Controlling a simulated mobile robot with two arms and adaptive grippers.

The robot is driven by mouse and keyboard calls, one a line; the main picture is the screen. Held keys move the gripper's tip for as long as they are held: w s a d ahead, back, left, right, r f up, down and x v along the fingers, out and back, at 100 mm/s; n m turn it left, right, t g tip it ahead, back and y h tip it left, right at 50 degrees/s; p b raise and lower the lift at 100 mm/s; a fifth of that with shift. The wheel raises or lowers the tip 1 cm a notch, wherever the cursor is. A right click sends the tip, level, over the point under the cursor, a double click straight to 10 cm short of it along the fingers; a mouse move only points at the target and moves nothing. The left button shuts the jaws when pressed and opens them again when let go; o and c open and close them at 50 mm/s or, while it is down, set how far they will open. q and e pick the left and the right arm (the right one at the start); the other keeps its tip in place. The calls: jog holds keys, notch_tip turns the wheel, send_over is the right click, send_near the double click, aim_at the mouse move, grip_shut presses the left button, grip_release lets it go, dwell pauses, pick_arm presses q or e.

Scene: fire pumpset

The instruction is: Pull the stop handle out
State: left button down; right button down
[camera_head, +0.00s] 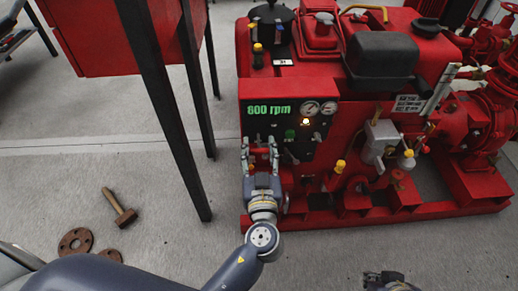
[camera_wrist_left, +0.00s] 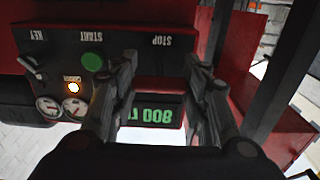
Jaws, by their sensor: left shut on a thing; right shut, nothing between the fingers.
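The black control panel (camera_head: 312,146) is on the front of the red pumpset. In the left wrist view it shows upside down, with the STOP label (camera_wrist_left: 153,40), the START label and a green button (camera_wrist_left: 92,61). My left gripper (camera_head: 262,148) is at the panel's left part, in front of the STOP place. In the left wrist view its fingers (camera_wrist_left: 160,68) stand either side of a dark red bar, seemingly the stop handle (camera_wrist_left: 162,85). The handle's shaft is hidden. My right gripper (camera_head: 386,279) is shut and empty at the bottom edge of the head view.
The display (camera_head: 269,110) reads 800 rpm, with two gauges (camera_head: 320,108) and a lit lamp (camera_head: 305,121) beside it. A red cabinet (camera_head: 130,35) on black legs stands left.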

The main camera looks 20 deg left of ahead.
pick_arm(q)
jog(key=shift+r, duration=0.15)
jog(key=c, duration=0.8)
grip_release()
jog(key=shift+s+d, duration=0.1)
jog(key=shift+s, duration=0.3)
jog(key=v, duration=1.1)
